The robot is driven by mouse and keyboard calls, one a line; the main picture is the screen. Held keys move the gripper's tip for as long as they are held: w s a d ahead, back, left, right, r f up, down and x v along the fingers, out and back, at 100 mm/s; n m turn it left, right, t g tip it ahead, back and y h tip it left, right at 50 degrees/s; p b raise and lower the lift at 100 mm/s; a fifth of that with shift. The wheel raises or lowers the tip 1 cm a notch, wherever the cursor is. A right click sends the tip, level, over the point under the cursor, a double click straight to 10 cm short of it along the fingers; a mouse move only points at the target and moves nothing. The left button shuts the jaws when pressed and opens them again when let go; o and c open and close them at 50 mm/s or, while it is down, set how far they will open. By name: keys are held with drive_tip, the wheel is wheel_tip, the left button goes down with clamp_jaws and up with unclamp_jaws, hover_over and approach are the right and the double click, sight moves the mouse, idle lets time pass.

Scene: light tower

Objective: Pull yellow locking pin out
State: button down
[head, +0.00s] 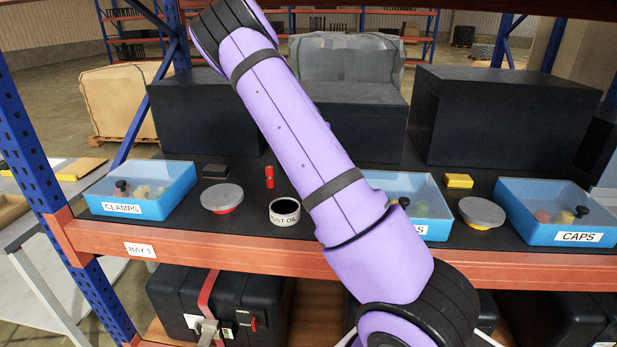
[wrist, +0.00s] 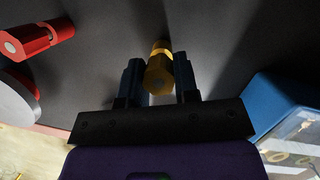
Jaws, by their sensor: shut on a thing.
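The yellow locking pin (wrist: 159,76) shows in the wrist view as a short yellow faceted piece with its end toward the camera. My gripper (wrist: 159,78) has its two dark fingers on either side of it and is shut on it. Behind the pin is a dark grey surface; I cannot tell how far the pin sits in it. In the head view the pin and my gripper are hidden behind my purple arm.
In the wrist view a red cylinder (wrist: 38,40) and a grey disc (wrist: 14,100) are at left, a blue bin (wrist: 285,108) at right. In the head view the shelf holds a CLAMPS bin (head: 140,190), a can (head: 284,212), a CAPS bin (head: 557,212) and black boxes (head: 500,115) behind.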

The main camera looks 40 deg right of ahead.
drive_tip(key=shift+r, duration=0.1)
drive_tip(key=shift+r, duration=2.9)
